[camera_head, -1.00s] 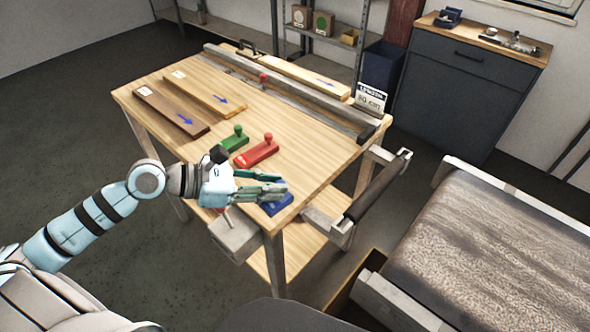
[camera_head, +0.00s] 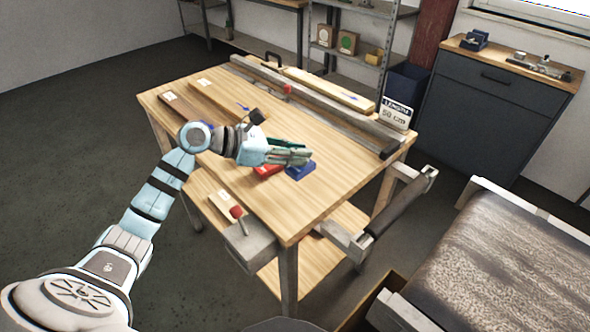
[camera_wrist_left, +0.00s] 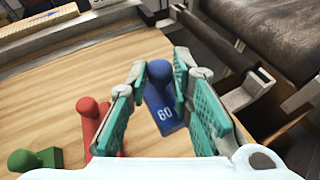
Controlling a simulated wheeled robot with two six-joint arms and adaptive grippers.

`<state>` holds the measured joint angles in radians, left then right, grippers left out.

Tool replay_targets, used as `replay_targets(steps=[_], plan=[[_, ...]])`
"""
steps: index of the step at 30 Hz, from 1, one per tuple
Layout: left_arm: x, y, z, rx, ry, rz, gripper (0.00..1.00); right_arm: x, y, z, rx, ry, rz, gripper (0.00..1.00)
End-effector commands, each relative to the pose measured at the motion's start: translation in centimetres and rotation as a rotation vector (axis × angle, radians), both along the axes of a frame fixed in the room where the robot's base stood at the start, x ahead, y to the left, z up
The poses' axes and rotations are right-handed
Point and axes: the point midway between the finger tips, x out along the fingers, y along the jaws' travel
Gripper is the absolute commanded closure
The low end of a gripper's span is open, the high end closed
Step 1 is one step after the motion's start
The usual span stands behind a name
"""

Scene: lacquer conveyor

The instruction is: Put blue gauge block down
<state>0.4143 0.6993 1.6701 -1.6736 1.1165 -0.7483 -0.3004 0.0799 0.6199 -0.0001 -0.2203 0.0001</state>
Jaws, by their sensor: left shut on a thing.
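My left gripper (camera_head: 300,158) reaches over the wooden workbench (camera_head: 335,190) and is shut on the blue gauge block (camera_head: 300,172). In the left wrist view the blue block (camera_wrist_left: 163,110) is marked 60, and its round knob stands between the green finger pads (camera_wrist_left: 158,95). The block is at or just above the bench top; I cannot tell whether it touches. The red block (camera_head: 266,171) lies beside it, partly hidden by my gripper, and also shows in the wrist view (camera_wrist_left: 100,130). The green block (camera_wrist_left: 36,160) shows only there. My right gripper is out of view.
Wooden boards (camera_head: 225,98) lie on the bench's left part. A long rail (camera_head: 320,107) runs along the back, with a "60 cm" sign (camera_head: 397,113) at its right. A vise (camera_head: 247,240) sticks out at the front. The bench top right of the blue block is clear.

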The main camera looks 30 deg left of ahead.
Motion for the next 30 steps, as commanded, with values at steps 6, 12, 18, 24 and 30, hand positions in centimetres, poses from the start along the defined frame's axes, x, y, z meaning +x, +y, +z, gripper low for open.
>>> replay_targets(steps=[6,12,18,24,30], plan=[[0.0,0.0,-3.7,-0.002,0.002,0.0,1.0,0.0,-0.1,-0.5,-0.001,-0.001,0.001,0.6],[0.0,0.0,-5.0,0.001,-0.004,0.0,1.0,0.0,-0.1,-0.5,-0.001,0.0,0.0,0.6],[0.0,0.0,-5.0,0.001,-0.003,0.0,0.7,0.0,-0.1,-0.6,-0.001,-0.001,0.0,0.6],[0.0,0.0,-5.0,0.001,-0.002,0.0,0.59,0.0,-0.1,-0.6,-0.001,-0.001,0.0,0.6],[-0.1,0.1,-4.9,0.002,-0.002,0.0,0.59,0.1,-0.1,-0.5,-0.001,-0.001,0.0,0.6]])
